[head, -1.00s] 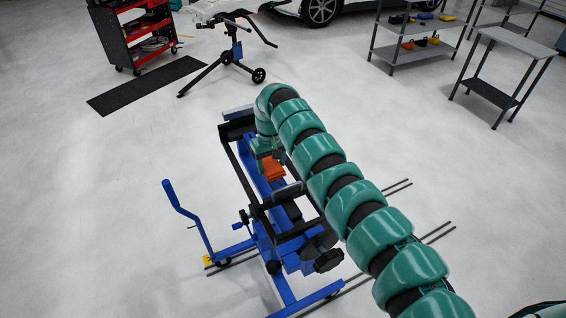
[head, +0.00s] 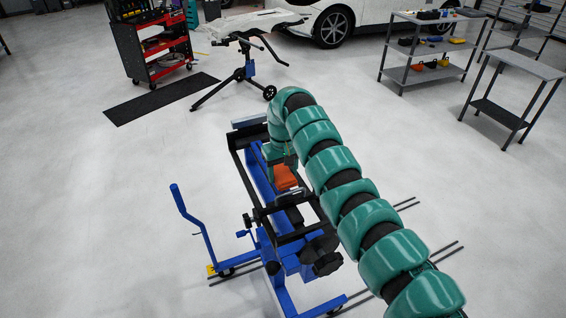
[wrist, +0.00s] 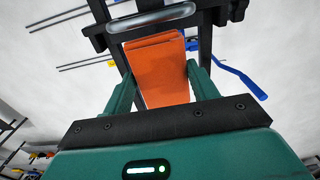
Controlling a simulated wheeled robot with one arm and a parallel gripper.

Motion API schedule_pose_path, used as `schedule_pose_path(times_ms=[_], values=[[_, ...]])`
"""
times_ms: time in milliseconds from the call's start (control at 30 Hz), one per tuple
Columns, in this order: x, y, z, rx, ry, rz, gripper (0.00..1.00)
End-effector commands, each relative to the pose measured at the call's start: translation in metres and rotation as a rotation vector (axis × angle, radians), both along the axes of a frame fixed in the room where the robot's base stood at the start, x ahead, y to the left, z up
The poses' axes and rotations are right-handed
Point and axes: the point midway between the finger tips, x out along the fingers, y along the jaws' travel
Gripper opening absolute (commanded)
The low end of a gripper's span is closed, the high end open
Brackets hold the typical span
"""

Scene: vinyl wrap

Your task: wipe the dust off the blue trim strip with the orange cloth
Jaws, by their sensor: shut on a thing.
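My gripper (wrist: 160,88) is shut on the orange cloth (wrist: 155,70), a folded pad pinched between its two green fingers. In the head view the cloth (head: 285,178) shows just below the gripper's end, over the middle of a blue and black stand (head: 246,168). I cannot tell whether it touches anything. I cannot pick out the blue trim strip for certain; the arm hides part of the stand. A grey rounded bar (wrist: 150,18) lies across the stand beyond the cloth in the wrist view. No dust can be made out.
The stand has a tall blue handle (head: 190,215) at left and black knobs (head: 325,263) at its near end. A second stand (head: 240,72), a red tool cart (head: 155,45), a shelf (head: 425,72) and a small table (head: 515,90) stand farther back.

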Motion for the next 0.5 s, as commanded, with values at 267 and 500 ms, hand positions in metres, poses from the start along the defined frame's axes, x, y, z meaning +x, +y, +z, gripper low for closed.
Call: schedule_pose_path(times_ms=[267,500], values=[[0.001,-0.001,0.026,0.001,-0.004,-0.001,0.40],[0.000,-0.002,0.041,0.000,-0.001,-0.001,0.40]])
